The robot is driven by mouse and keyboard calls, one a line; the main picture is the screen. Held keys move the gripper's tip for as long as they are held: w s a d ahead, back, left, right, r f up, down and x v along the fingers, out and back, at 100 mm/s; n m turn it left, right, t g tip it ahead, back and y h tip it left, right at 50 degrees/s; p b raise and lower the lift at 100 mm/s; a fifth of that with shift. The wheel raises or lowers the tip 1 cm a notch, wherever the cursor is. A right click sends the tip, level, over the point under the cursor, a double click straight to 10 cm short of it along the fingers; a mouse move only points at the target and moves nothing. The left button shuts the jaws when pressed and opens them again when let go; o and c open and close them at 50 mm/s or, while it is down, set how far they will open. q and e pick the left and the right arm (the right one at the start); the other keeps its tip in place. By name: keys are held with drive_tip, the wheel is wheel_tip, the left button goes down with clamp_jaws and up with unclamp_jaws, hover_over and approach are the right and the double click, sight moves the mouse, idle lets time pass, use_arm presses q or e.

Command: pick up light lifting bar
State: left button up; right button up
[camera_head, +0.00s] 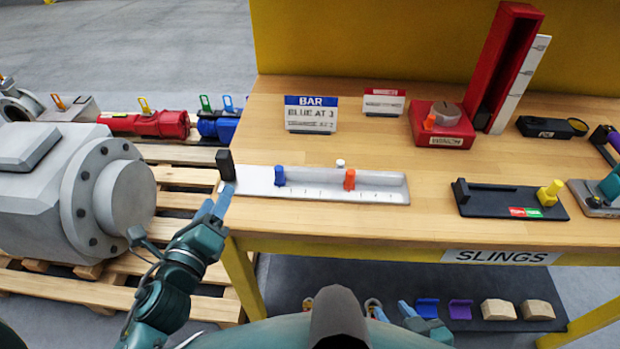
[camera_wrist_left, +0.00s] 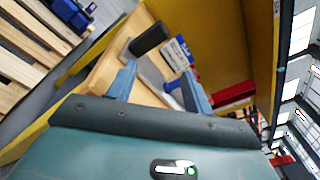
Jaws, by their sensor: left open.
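The light lifting bar (camera_head: 330,192) appears to be the long pale bar with scale marks, lying along the front of the wooden table. It carries a blue slider (camera_head: 280,176) and an orange slider (camera_head: 349,179), and a black block (camera_head: 226,165) stands at its left end. My left gripper (camera_head: 218,203) is at the table's front left corner, just in front of that end.
A BAR sign (camera_head: 311,114) stands behind the bar. A black holder with a yellow knob (camera_head: 510,200) lies to the right. A large grey valve body (camera_head: 75,195) rests on pallets at left. A lower shelf (camera_head: 290,275) holds several small parts.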

sight(225, 150)
use_arm(q)
drive_tip(key=m, duration=0.2)
drive_tip(key=w+r+m, duration=0.1)
drive_tip(key=m, duration=0.1)
drive_tip(key=shift+a+y, duration=0.25)
drive_tip(key=shift+y, duration=0.15)
drive_tip(key=m, duration=0.2)
drive_tip(key=m+y, duration=0.1)
drive_tip(key=shift+w+a+r+t, duration=0.2)
drive_tip(key=shift+w+r+t, duration=0.1)
drive_tip(key=shift+r, duration=0.05)
drive_tip(key=w, duration=0.6)
drive_tip(key=shift+w+a+f, duration=0.1)
drive_tip(key=shift+w+f, duration=0.05)
drive_tip(key=shift+w, duration=1.35)
drive_tip(key=shift+w+f, duration=0.15)
drive_tip(key=shift+w, duration=1.35)
drive_tip(key=shift+c, duration=0.3)
clamp_jaws()
drive_tip(key=shift+r, duration=0.15)
